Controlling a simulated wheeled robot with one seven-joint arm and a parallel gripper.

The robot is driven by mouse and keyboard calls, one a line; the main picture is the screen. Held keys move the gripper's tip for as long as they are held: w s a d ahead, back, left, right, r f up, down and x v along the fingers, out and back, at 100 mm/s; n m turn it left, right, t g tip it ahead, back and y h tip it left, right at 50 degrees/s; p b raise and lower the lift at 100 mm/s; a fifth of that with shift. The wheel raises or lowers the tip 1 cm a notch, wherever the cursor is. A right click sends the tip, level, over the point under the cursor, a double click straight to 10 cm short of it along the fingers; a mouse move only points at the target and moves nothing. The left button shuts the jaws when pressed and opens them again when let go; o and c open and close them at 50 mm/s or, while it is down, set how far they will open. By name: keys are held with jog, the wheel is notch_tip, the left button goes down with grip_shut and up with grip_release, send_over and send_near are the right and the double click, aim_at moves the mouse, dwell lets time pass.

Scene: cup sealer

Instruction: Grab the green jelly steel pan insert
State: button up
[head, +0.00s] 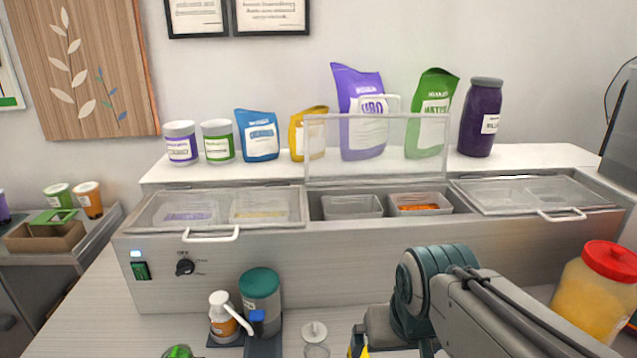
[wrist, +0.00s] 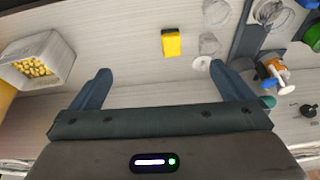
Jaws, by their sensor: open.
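I cannot make out any green jelly in a steel pan insert. In the head view, the middle lid of the steel counter unit (head: 355,262) is raised. It uncovers a pan insert (head: 352,206) with unclear contents and one with orange contents (head: 419,206). Under the left clear lid (head: 270,208) are purple and pale yellow contents. The right clear lid (head: 535,194) is closed, and what lies under it is unclear. My gripper (wrist: 160,71) is open and empty above the worktop in the wrist view; its fingers are out of the head view.
The wrist view shows a pale container of yellow pieces (wrist: 37,62) at left, a yellow block (wrist: 171,42) beyond the fingers and bottles (wrist: 272,72) at right. A red-lidded jar (head: 597,292) stands at right in the head view. Bags and jars line the shelf.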

jog(key=w+r+m+g+p, duration=0.1)
jog(key=w+r+m, duration=0.3)
jog(key=w+r, duration=0.75)
notch_tip(320, 180, up, 3)
jog(key=m+g+p, duration=0.2)
jog(key=m, duration=0.6)
send_over(351, 218)
jog(key=s, duration=0.3)
jog(key=w+f+m, duration=0.4)
jog(key=w+m, duration=0.2)
jog(key=w, duration=0.2)
jog(key=shift+g, duration=0.4)
jog(key=f, duration=0.2)
jog(key=f+b, duration=0.1)
jog(key=f, duration=0.2)
jog(key=f+b, duration=0.1)
jog(key=f, duration=0.1)
jog(key=shift+s+d+f, duration=0.25)
jog(key=shift+s+d, duration=0.05)
jog(key=shift+d, duration=0.05)
jog(key=shift+w+d+f, duration=0.1)
jog(key=shift+f, duration=1.4)
jog(key=shift+w+f, duration=0.1)
jog(key=shift+f, duration=1.4)
jog(key=c, duration=0.9)
